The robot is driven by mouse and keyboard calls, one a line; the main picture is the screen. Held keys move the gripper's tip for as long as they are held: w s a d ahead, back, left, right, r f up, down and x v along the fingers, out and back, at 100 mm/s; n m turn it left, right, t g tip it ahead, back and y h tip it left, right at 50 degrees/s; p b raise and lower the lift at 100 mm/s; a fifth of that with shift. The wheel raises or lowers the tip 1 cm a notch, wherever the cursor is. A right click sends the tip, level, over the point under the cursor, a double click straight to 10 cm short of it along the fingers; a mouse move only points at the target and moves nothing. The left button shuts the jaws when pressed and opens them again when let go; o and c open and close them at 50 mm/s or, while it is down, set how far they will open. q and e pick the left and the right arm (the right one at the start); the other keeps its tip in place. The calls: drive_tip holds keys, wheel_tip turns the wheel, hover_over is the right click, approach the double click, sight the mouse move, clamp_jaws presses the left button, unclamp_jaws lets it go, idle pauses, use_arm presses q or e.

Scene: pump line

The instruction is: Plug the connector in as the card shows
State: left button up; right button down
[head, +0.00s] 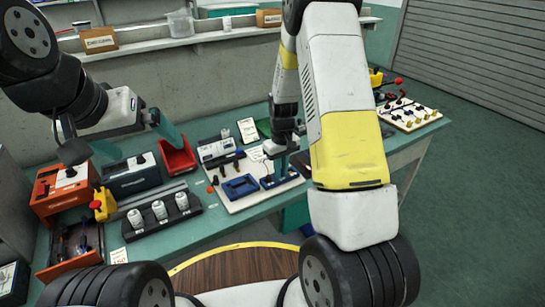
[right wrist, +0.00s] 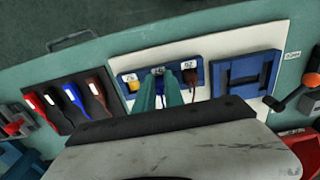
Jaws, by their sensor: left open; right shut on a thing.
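My right gripper (head: 281,170) points down at a blue socket block (head: 292,176) on a white board (head: 232,206). In the right wrist view its teal fingers (right wrist: 167,76) are shut over the middle of the block (right wrist: 202,79). The connector between them is mostly hidden, so I cannot tell whether it is seated. A yellow socket (right wrist: 132,81) and a dark brown socket (right wrist: 189,75) flank the fingers, with small labels above. A white printed card (head: 247,130) stands behind the board. My left gripper (head: 140,140) is open and empty above the left bench.
A blue frame (head: 240,187) sits beside the block. A dark rack (right wrist: 91,106) holds several coloured handles. A red bin (head: 178,158), a rack of white bottles (head: 160,210) and an orange unit (head: 62,190) occupy the left bench. My right arm hides part of the bench.

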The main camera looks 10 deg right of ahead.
drive_tip(key=c, duration=1.7)
unclamp_jaws()
drive_tip(key=shift+f, duration=0.1)
drive_tip(key=shift+r, duration=2.35)
drive_tip(key=o, duration=0.6)
drive_tip(key=shift+c, duration=0.2)
